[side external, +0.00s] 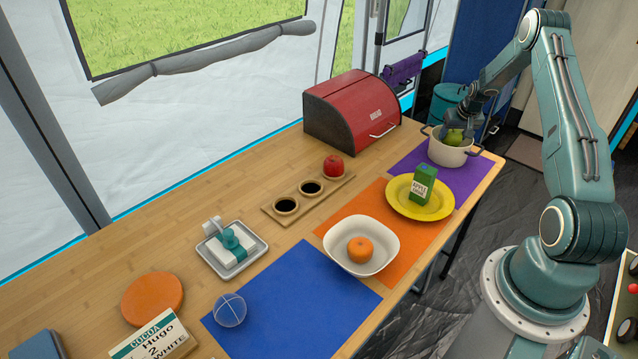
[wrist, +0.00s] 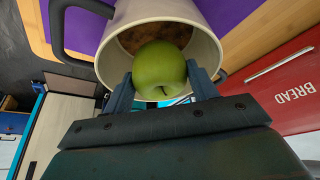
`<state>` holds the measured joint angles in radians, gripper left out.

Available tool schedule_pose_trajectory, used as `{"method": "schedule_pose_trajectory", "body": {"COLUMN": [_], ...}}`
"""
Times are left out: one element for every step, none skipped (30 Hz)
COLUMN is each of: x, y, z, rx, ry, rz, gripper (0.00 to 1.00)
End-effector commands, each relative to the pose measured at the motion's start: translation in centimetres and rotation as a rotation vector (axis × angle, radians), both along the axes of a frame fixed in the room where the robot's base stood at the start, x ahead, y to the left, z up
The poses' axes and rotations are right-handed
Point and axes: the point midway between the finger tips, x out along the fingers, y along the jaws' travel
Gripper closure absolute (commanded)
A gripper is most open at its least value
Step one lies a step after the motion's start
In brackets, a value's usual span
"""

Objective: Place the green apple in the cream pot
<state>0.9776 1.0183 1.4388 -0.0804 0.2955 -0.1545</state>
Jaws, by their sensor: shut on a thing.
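The green apple (wrist: 160,72) is between the two fingers of my gripper (wrist: 162,88) in the wrist view. My gripper is shut on it. In the side view the apple (side external: 454,137) shows at the mouth of the cream pot (side external: 447,156), with my gripper (side external: 457,127) just above it. The cream pot (wrist: 208,45) is open at the top and has dark handles; its brownish inner bottom shows past the apple. The pot stands on a purple mat (side external: 411,168) at the table's far right end. I cannot tell how deep the apple sits in the pot.
A red bread box (side external: 352,110) stands left of the pot. A yellow plate (side external: 403,207) with a green juice carton (side external: 424,184) is in front. A white bowl (side external: 337,243) holds an orange. A red apple (side external: 333,165) sits on a wooden holder (side external: 330,190).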

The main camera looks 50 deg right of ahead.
Motion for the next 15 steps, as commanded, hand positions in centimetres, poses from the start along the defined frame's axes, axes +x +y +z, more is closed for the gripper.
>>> {"method": "schedule_pose_trajectory", "body": {"x": [0.0, 0.0, 0.0, 0.0, 0.0, 0.0, 0.0, 0.0, 0.0, 0.0, 0.0, 0.0, 0.0, 0.0, 0.0], "y": [0.0, 0.0, 0.0, 0.0, 0.0, 0.0, 0.0, 0.0, 0.0, 0.0, 0.0, 0.0, 0.0, 0.0, 0.0], "z": [0.0, 0.0, 0.0, -0.1, -0.2, -0.4, -0.7, -1.0, -1.4, -1.8, -2.1, -2.6, -3.0, -3.3, -3.6], "rx": [-0.001, -0.001, -0.001, -0.001, -0.001, 0.000, 0.000, 0.001, 0.001, 0.001, 0.001, 0.001, 0.001, 0.000, -0.001], "ry": [-0.001, -0.001, -0.001, -0.001, -0.001, 0.000, 0.000, 0.001, 0.001, 0.001, 0.001, 0.001, 0.001, 0.000, -0.001], "rz": [0.000, 0.000, 0.000, 0.000, 0.000, 0.000, 0.000, 0.000, 0.000, 0.000, 0.000, 0.000, 0.000, 0.000, 0.000], "gripper": [0.67, 0.67, 0.67, 0.67, 0.67, 0.67, 0.67, 0.67, 0.67, 0.67, 0.67, 0.67, 0.67, 0.67, 0.67]}}
